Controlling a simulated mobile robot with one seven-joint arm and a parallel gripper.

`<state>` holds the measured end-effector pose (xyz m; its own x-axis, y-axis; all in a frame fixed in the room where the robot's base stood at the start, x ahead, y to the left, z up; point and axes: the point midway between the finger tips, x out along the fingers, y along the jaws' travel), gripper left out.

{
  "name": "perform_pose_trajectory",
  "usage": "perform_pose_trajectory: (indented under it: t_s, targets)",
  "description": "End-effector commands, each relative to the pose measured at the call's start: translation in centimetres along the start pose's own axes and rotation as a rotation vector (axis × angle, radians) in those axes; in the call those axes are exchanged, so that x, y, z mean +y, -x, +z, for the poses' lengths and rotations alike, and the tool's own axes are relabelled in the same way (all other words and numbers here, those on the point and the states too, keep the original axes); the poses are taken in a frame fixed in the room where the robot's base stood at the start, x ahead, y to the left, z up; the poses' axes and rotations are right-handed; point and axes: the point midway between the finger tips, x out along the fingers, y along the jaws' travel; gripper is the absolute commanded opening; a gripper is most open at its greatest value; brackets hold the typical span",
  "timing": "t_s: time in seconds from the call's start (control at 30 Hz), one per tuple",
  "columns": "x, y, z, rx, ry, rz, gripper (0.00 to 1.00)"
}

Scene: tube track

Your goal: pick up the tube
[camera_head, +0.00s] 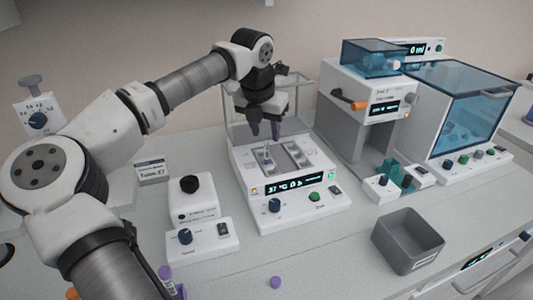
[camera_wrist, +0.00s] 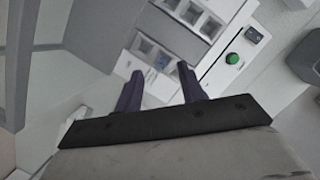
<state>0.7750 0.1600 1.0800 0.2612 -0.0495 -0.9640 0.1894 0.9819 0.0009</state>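A small clear tube (camera_head: 267,153) stands in the left well row of the white heater block (camera_head: 255,183) in the head view. In the wrist view a bluish spot that may be this tube (camera_wrist: 160,61) shows in a well, just beyond the fingertips. My gripper (camera_head: 265,134) is above the block with its fingers pointing down. In the wrist view my gripper (camera_wrist: 160,72) has its two dark purple fingers apart, with nothing held between them. The tube's lower part is hidden in the well.
A purple cap (camera_head: 275,282) lies on the bench (camera_head: 325,262). A purple-capped tube (camera_head: 172,278) shows at the lower left, partly behind my arm. A grey bin (camera_head: 408,241) stands at right. A vortex-like device (camera_head: 200,237) is left of the block; a clear lid (camera_head: 293,97) rises behind it.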

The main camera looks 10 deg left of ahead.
Motion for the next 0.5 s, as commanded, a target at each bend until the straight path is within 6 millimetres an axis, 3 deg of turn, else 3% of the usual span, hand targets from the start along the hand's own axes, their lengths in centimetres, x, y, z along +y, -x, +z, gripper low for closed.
perform_pose_trajectory:
  t_s: [0.27,0.5]
  targets:
    - [-0.1,-2.2,-0.1,0.0,-0.002,-0.002,0.39]
    - [0.1,-5.6,-0.5,0.0,-0.002,-0.003,0.39]
